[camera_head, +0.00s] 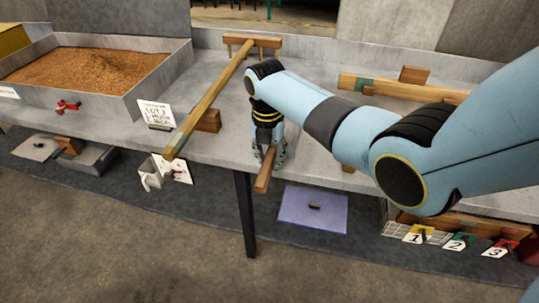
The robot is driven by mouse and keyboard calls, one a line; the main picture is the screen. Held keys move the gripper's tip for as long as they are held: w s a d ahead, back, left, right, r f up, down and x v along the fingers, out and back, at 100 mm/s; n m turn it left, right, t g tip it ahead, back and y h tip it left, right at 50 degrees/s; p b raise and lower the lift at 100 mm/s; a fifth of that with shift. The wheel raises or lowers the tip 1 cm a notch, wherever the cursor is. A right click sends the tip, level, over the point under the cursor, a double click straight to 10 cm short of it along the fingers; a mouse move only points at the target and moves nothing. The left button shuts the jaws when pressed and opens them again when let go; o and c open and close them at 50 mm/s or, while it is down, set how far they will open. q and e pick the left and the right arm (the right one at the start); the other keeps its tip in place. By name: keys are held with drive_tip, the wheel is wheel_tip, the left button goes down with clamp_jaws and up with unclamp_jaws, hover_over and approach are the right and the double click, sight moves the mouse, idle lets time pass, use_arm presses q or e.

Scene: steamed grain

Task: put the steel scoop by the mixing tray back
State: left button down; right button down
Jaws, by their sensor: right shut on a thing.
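My right gripper (268,155) points down at the front edge of the grey table, right of the long wooden pole. It is shut on a short wooden handle (264,174) that sticks out toward the front. This looks like the handle of the steel scoop; its metal part is mostly hidden behind the gripper. The mixing tray (135,104), a wide metal tray of brown grain, stands at the left of the table, well apart from the gripper. My left gripper is not in view.
A long wooden pole (215,92) lies across the table on wooden rests, between tray and gripper. A lettered card (156,113) stands by the tray. More timber (400,88) lies at the right. Below are a purple mat (330,205) and numbered cards (417,237).

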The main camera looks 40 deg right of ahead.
drive_tip(key=c, duration=1)
unclamp_jaws()
drive_tip(key=r, duration=1.2)
drive_tip(key=shift+a, duration=0.2)
drive_tip(key=s+f+m+b, duration=0.1)
drive_tip(key=s+f+m, duration=0.7)
drive_tip(key=s+f, duration=0.6)
drive_tip(key=s+f+m+b, duration=0.1)
drive_tip(key=s+f+m, duration=0.8)
drive_tip(key=s+f, duration=0.6)
drive_tip(key=s+f+m+b, duration=0.1)
drive_tip(key=s+f+m, duration=0.7)
drive_tip(key=s+f, duration=0.6)
drive_tip(key=shift+s+d+f+m+t, duration=0.1)
drive_tip(key=shift+s+d+m+t, duration=0.1)
drive_tip(key=shift+s, duration=0.75)
drive_tip(key=shift+s+d+f+m+t, duration=0.1)
drive_tip(key=shift+s+d+t, duration=0.1)
drive_tip(key=shift+s, duration=0.7)
